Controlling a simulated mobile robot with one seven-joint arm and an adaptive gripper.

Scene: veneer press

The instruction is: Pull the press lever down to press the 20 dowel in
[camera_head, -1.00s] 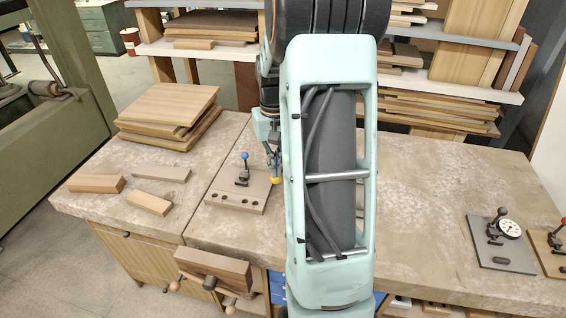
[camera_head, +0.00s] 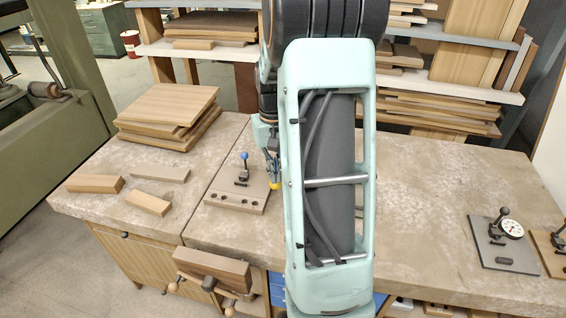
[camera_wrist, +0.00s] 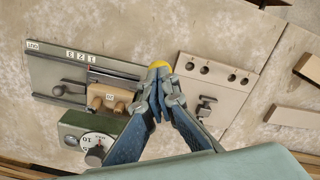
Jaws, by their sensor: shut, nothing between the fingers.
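My gripper (camera_wrist: 162,84) has its blue-grey fingers shut and empty. Its tips are at a yellow knob (camera_wrist: 160,64), which looks like the lever's end; whether they touch cannot be told. In the head view the yellow knob (camera_head: 275,185) shows just below my gripper (camera_head: 271,168). In the wrist view, a grey plate (camera_wrist: 45,65) marked OUT and 1 2 3 lies left of the fingers. A wooden block (camera_wrist: 108,98) with a small tag, apparently 20, sits at its near edge. A green box (camera_wrist: 72,128) with a dial is beside it. The lever's shaft is hidden, and my arm hides most of this fixture in the head view.
A holed plate (camera_head: 225,200) with a blue-knobbed clamp (camera_head: 243,170) stands close to my gripper. Wooden blocks (camera_head: 95,183) and stacked boards (camera_head: 165,105) lie to the left. A gauge plate (camera_head: 505,255) is at the far right. The bench between is partly clear.

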